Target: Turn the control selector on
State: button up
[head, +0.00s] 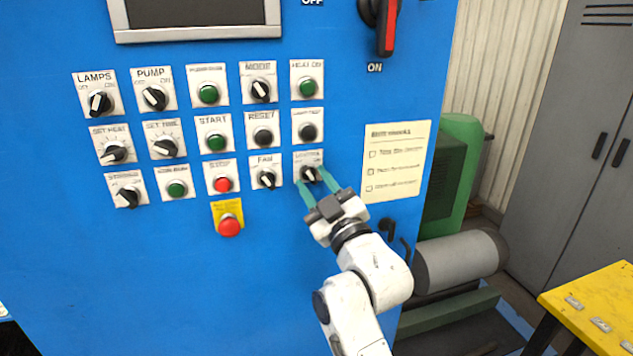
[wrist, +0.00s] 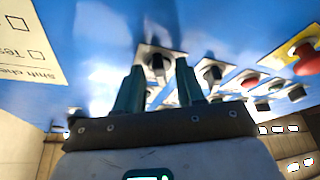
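The control selector (head: 309,174) is a black knob on a white label plate, at the right end of the lowest row of the blue panel. The plate's small print looks like "CONTROL" but is blurred. My gripper (head: 312,181) reaches up to it from below right, with its two teal fingers apart, one on each side of the knob. In the wrist view the knob (wrist: 157,66) shows between and just beyond the fingertips (wrist: 158,72). I cannot tell whether the fingers touch it. The knob's exact setting is unclear.
The FAN selector (head: 267,179) sits close on the left, and the LAMP TEST button (head: 308,132) is above. A red emergency button (head: 229,226) is at lower left. A paper checklist (head: 396,160) is to the right. A yellow table (head: 597,305) stands at lower right.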

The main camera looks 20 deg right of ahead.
jog(key=shift+c, duration=0.4)
grip_shut()
